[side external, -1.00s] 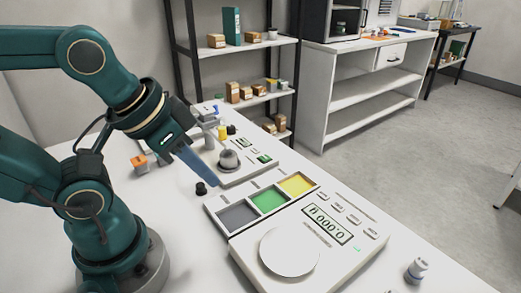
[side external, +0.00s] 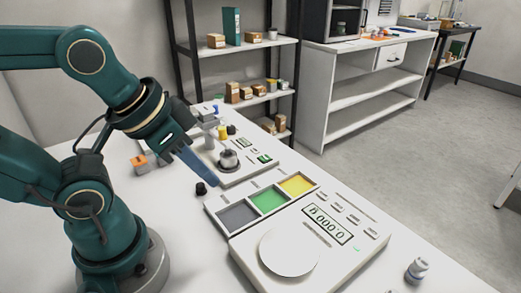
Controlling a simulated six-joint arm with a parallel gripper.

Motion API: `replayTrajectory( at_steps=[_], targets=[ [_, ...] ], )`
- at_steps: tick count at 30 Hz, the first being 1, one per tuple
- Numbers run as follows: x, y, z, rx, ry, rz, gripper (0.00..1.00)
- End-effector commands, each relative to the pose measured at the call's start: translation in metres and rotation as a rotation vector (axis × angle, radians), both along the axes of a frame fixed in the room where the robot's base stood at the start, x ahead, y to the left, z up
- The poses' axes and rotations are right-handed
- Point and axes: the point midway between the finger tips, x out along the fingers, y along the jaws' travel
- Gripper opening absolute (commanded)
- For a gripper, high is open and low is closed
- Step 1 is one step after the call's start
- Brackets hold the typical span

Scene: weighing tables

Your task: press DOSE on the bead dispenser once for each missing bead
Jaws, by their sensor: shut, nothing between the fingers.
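What looks like the bead dispenser is the white, low device (side external: 237,177) behind the coloured tray. It carries a small grey metal cup (side external: 229,161), a small display, and a little green key (side external: 265,158); its lettering is too small to read. A grey spout-like part (side external: 208,119) stands at its back. My gripper (side external: 211,182) is shut and empty, its blue fingers pointing down to the right just in front of the device, left of the cup. I cannot tell whether the fingertips touch anything. No beads can be made out.
A tray with grey, green (side external: 269,200) and yellow compartments lies in front. A balance with a round white pan (side external: 289,252) and a display reading about 0.000 is nearer.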

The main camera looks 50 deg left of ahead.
Motion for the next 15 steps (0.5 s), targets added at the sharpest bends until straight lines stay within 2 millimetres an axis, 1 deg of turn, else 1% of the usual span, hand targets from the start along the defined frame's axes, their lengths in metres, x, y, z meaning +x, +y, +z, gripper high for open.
replayTrajectory(
  at_steps=[5,8,11,14,15],
  targets=[
    [0.003,0.000,0.002,0.003,-0.016,-0.008,0.00],
    [0.015,-0.007,0.012,-0.031,-0.081,-0.012,0.00],
    [0.037,-0.019,0.033,-0.107,-0.192,-0.006,0.00],
    [0.068,-0.032,0.061,-0.224,-0.313,0.032,0.00],
    [0.082,-0.035,0.074,-0.274,-0.361,0.060,0.00]
  ],
)
